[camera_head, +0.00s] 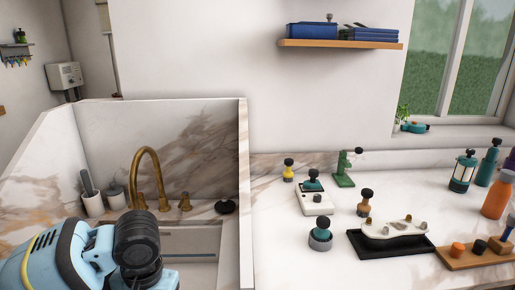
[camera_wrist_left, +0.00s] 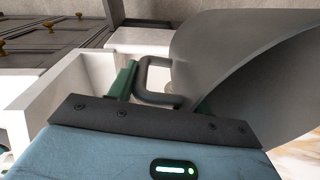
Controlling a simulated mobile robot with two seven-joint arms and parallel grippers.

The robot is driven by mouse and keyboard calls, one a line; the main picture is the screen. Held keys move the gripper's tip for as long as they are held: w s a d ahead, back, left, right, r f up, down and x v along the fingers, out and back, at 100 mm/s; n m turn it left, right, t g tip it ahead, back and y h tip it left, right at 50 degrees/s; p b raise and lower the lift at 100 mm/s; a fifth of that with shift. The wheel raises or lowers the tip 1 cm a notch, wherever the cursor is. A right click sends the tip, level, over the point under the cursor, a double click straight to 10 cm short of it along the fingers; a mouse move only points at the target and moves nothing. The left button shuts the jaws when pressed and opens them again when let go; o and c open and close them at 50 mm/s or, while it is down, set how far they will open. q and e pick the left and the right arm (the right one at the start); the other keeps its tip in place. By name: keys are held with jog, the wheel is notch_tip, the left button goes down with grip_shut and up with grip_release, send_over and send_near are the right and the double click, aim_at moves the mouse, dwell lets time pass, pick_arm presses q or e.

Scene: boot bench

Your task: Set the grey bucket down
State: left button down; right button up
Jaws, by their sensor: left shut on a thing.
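The grey bucket (camera_wrist_left: 245,55) fills the upper right of the left wrist view, tilted in that picture, with its rim and inner wall showing. Its dark grey handle (camera_wrist_left: 146,78) lies between the green fingers of my left gripper (camera_wrist_left: 165,90), which is shut on it. The bucket's base and what lies under it are hidden. In the head view my left arm comes in at the bottom left; its gripper and the bucket are out of frame. My right gripper is in neither view.
A sink (camera_head: 190,241) with a brass tap (camera_head: 148,170) lies beside a marble partition (camera_head: 243,190). Right of it, the counter holds a black tray (camera_head: 365,250), a wooden board (camera_head: 470,262) and several small knobbed items. Dark cabinets (camera_wrist_left: 60,42) show in the wrist view.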

pick_arm(q)
jog(key=shift+s+a+n, duration=0.2)
jog(key=shift+s+n, duration=0.3)
jog(key=shift+s, duration=0.6)
jog(key=shift+d, duration=0.1)
dwell(0.7)
